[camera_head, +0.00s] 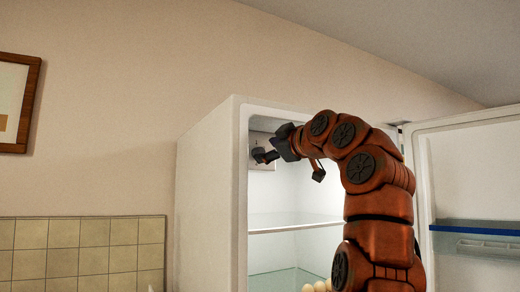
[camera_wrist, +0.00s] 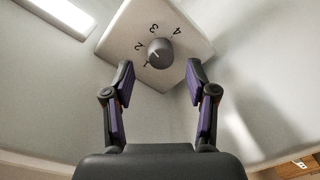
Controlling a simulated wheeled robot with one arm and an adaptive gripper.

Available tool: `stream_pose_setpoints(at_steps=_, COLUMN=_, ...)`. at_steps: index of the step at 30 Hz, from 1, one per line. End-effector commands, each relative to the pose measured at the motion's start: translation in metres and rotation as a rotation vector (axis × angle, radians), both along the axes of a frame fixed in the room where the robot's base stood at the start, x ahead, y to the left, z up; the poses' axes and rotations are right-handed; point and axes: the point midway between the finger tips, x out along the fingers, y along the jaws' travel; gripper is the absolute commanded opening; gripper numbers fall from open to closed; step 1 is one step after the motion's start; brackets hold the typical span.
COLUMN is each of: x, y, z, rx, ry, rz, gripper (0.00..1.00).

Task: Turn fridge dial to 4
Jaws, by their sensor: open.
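The fridge dial (camera_wrist: 160,53) is a round dark grey knob on a pale square panel (camera_wrist: 124,35) in the wrist view. The numbers 2, 3 and 4 show around its upper side. A small light mark sits on the knob's left part, but its exact setting is too small to tell. My gripper (camera_wrist: 160,70) is open, with its fingertips to either side below the knob, and no contact shows. In the head view my gripper (camera_head: 265,156) is at the upper left inside the fridge and hides most of the dial.
The white fridge (camera_head: 208,200) stands open, with its door (camera_head: 470,170) swung to the right. Glass shelves (camera_head: 290,222) lie below my gripper, with several pale round things (camera_head: 316,287) lower down. A bright light strip (camera_wrist: 60,15) is left of the panel.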

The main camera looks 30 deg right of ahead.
Motion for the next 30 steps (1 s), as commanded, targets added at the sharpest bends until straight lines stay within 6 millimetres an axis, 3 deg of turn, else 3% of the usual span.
stream_pose_setpoints(at_steps=6, x=0.03, y=-0.001, z=0.0, rx=0.002, ry=0.004, rz=0.0, gripper=0.57)
stream_pose_setpoints(at_steps=16, x=0.036, y=0.001, z=-0.001, rx=0.0, ry=0.001, rz=0.004, gripper=0.57)
stream_pose_setpoints(at_steps=30, x=0.036, y=0.002, z=0.0, rx=0.0, ry=0.001, rz=0.005, gripper=0.08)
